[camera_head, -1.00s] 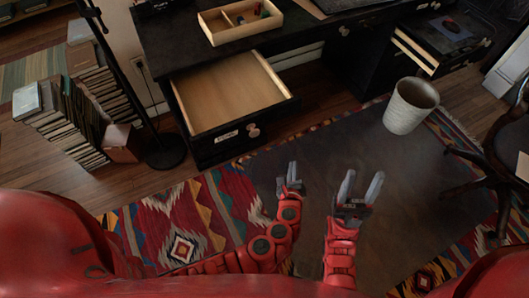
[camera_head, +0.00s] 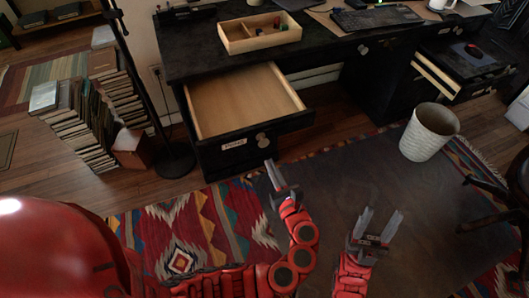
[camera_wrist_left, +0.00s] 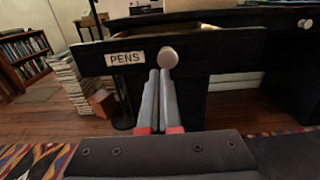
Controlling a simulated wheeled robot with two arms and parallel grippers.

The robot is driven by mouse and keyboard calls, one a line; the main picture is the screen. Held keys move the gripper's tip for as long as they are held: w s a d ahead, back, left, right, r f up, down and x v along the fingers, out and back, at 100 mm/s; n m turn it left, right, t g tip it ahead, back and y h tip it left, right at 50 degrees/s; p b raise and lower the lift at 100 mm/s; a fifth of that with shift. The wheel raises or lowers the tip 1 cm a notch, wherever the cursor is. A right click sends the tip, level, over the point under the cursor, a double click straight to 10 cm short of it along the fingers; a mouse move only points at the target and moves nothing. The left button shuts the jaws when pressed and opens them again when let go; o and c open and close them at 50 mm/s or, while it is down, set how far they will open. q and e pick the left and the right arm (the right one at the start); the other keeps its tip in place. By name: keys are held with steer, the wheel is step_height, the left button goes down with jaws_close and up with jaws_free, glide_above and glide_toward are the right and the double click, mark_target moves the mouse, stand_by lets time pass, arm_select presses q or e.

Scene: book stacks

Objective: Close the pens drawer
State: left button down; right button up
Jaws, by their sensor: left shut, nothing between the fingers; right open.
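The pens drawer (camera_head: 255,150) is open at the left end of the black desk (camera_head: 215,45), and its bare wooden inside shows. Its black front with the PENS label (camera_wrist_left: 126,58) and a round knob (camera_wrist_left: 168,57) fills the middle of the left wrist view. My left gripper (camera_head: 268,164) is shut and empty, just in front of the drawer front and below the knob; I cannot tell whether it touches. Its fingers (camera_wrist_left: 158,78) also show in the left wrist view, pointing at the knob. My right gripper (camera_head: 381,215) is open and empty over the dark rug.
A second drawer (camera_head: 437,78) stands open at the desk's right. A white bin (camera_head: 427,135) is on the rug (camera_head: 330,180). Stacked books (camera_head: 85,125) and a lamp stand (camera_head: 172,160) are left of the desk. A wooden tray (camera_head: 232,38) and keyboard (camera_head: 375,17) lie on top.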

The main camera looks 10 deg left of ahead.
mark_target(261, 144)
arm_select(q)
steer(key=x, duration=0.6)
